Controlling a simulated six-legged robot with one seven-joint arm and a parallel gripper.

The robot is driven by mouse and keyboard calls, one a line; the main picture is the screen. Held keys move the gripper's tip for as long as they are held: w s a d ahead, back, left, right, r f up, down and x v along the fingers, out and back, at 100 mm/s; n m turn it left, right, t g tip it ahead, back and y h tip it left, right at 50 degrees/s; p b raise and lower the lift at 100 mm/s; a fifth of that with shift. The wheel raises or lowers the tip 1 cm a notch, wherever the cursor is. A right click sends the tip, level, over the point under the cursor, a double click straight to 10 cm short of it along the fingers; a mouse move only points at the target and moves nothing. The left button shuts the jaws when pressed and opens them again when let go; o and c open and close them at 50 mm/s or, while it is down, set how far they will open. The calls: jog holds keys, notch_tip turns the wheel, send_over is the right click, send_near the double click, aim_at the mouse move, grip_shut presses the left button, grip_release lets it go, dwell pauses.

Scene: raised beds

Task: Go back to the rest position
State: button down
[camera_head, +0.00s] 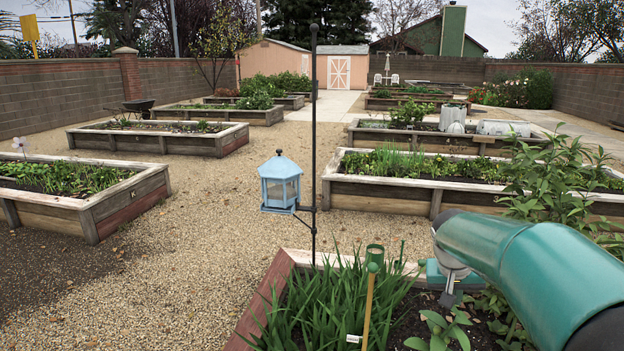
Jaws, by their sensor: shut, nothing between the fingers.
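My arm, teal and grey, reaches in from the right edge over the near raised bed (268,305). My gripper (449,298) is at the arm's far end, small and partly hidden by the arm. It points down over the bed's soil and plants, is shut and holds nothing. Whether its tip touches any leaf I cannot tell.
A black pole (314,130) with a blue lantern-shaped feeder (280,183) stands just behind the near bed. A wooden stake (368,308) and a green cylinder (375,254) rise left of my gripper. Tall leafy plants (560,180) stand behind my arm. Gravel (190,260) is open at left.

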jog(key=s+a+r+n+t+y, duration=0.1)
jog(key=s+a, duration=0.6)
jog(key=s, duration=0.5)
jog(key=s+a+r+n+t+y, duration=0.1)
jog(key=s+a+n+y, duration=0.1)
jog(key=s+a, duration=0.6)
jog(key=s, duration=0.5)
jog(key=shift+s+a+r+t, duration=0.15)
jog(key=shift+a+r+t, duration=0.1)
jog(key=shift+r+t, duration=0.15)
